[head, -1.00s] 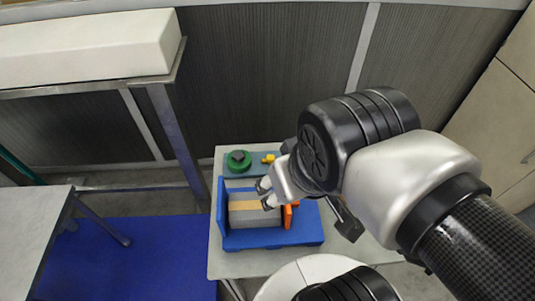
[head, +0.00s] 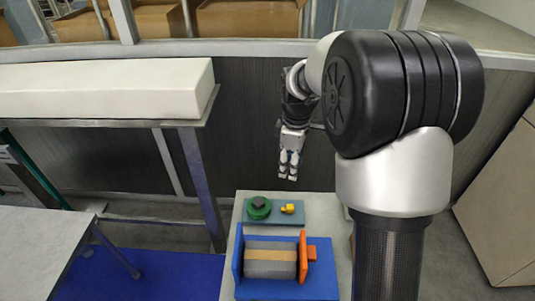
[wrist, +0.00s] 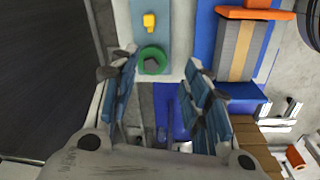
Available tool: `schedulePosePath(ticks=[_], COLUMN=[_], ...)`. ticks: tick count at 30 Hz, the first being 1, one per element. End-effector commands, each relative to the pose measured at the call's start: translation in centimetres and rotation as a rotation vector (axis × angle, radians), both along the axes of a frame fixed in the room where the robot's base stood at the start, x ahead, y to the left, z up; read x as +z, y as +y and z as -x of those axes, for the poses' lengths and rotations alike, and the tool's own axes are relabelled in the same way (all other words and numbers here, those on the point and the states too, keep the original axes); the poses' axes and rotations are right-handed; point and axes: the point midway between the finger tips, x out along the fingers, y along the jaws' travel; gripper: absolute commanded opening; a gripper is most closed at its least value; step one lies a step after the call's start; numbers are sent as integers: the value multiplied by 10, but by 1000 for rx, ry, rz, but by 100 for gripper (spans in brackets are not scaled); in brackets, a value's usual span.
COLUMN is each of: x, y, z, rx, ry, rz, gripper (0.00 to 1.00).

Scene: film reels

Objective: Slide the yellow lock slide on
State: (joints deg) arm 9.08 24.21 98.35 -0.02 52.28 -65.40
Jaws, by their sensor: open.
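The yellow lock slide (head: 288,209) is a small yellow piece on a blue-grey tray (head: 275,219), right of a green ring with a dark knob (head: 259,208). In the wrist view the slide (wrist: 149,22) lies beyond the green ring (wrist: 152,60). A blue stand (head: 238,255) holds a grey drum (head: 270,270) with a tan band. An orange plate (head: 303,256) stands upright at its right end, with an orange knob on its outer side. My gripper (head: 288,177) is open and empty, raised above the table's far end, apart from everything.
The pale table (head: 329,211) is narrow, with bare surface right of the tray. A bench with a long white block (head: 105,88) stands at the back left. Another grey table (head: 40,225) is at the left. A dark panelled wall closes the back.

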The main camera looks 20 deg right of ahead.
Motion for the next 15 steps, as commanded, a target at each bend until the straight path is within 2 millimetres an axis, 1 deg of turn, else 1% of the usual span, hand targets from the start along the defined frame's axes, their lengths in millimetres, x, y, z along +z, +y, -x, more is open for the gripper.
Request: schedulePosePath(ticks=[1, 3, 6, 9, 15], x=[-19, -40, -66, -84, -102], y=[-7, -14, -23, -28, -31], z=[-11, -23, -35, -42, -46], rx=[45, 110, 187, 239, 276], ry=[24, 45, 68, 82, 92], rz=[1, 1, 1, -1, -3], gripper=[43, 43, 43, 43, 43])
